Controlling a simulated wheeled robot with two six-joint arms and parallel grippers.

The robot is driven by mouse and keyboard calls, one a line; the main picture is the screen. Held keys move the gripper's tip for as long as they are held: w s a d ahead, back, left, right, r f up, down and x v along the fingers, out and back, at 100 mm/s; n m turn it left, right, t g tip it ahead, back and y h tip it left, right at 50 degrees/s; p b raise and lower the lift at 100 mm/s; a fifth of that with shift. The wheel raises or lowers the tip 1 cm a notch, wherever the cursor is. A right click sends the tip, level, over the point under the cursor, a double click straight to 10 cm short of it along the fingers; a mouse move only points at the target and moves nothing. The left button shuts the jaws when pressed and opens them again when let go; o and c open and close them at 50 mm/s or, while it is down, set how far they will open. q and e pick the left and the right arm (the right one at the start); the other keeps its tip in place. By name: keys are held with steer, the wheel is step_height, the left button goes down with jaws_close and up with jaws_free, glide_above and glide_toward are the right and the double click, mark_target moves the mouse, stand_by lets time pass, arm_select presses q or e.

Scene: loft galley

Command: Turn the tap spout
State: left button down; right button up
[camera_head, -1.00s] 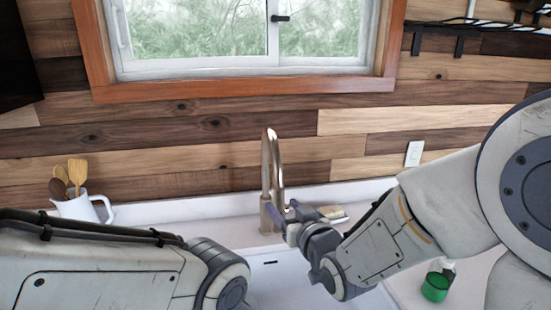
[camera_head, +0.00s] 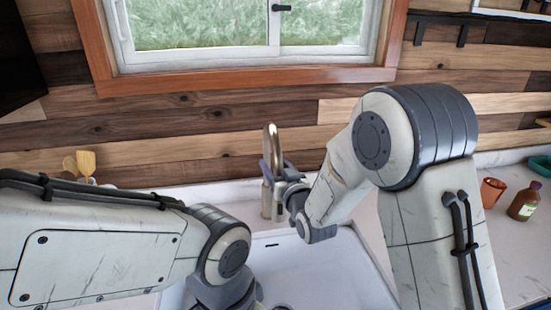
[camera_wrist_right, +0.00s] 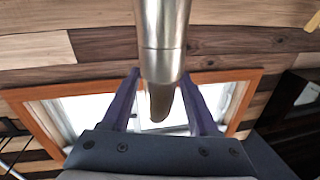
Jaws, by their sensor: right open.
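The brushed-metal tap (camera_head: 271,142) stands upright behind the sink, its arched spout rising against the wooden wall. My right gripper (camera_head: 274,171) is at the spout with its purple fingers spread. In the right wrist view the metal spout (camera_wrist_right: 164,50) comes down from the top edge and its end lies between the two open fingers (camera_wrist_right: 160,74), with a visible gap on each side. The tap's lower part is partly hidden by my right gripper in the head view. My left arm lies across the lower left of the head view; its fingers do not show.
The white sink (camera_head: 310,272) is below the tap. A window (camera_head: 245,45) is set in the wooden wall behind. Wooden utensils (camera_head: 87,163) stand at the left behind my left arm. An orange cup (camera_head: 492,192) and a brown bottle (camera_head: 524,201) stand on the right counter.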

steer(key=shift+w+a, duration=0.1)
steer(key=shift+w, duration=0.2)
jaws_close()
stand_by(1.3)
